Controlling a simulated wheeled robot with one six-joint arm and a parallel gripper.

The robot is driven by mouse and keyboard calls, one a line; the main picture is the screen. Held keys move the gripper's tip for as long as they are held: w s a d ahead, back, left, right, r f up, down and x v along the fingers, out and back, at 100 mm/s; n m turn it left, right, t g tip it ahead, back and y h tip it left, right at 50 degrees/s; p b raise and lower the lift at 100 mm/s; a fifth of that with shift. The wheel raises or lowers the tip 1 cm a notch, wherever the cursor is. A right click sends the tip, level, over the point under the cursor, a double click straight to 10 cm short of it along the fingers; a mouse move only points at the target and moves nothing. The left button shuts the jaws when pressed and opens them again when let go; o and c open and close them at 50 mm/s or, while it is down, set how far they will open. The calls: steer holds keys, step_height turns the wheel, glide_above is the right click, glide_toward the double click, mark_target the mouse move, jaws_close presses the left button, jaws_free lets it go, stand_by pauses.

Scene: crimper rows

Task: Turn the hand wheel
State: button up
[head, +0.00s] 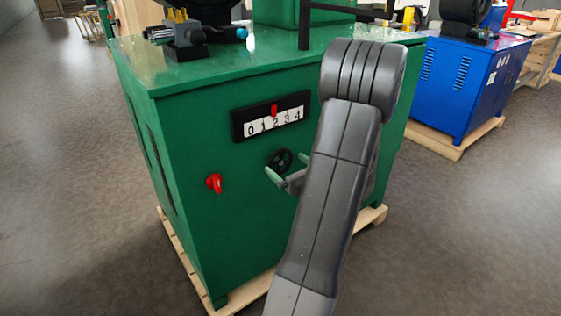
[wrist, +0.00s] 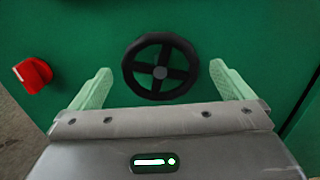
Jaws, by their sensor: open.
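The hand wheel (head: 280,160) is a small black spoked wheel on the front of the green machine, below the number scale. In the wrist view the hand wheel (wrist: 160,67) is seen face-on, with its full rim visible. My gripper (head: 279,179) is in front of the machine, just below and beside the wheel in the head view. In the wrist view my gripper (wrist: 158,82) is open, with one pale green finger on either side of the wheel. Nothing is between the fingers' pads that I can see them touching; the exact depth gap to the wheel is unclear.
The scale (head: 271,116) reads 0 to 4 with a red pointer near 2. A red knob (head: 214,183) sticks out left of the wheel. The green machine (head: 225,215) stands on a wooden pallet. A blue machine (head: 470,85) stands at right. Floor at left is clear.

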mark_target(282, 160)
steer(key=shift+x, duration=2.1)
steer(key=shift+c, duration=0.4)
steer(key=c, duration=0.7)
steer(key=shift+r, duration=0.1)
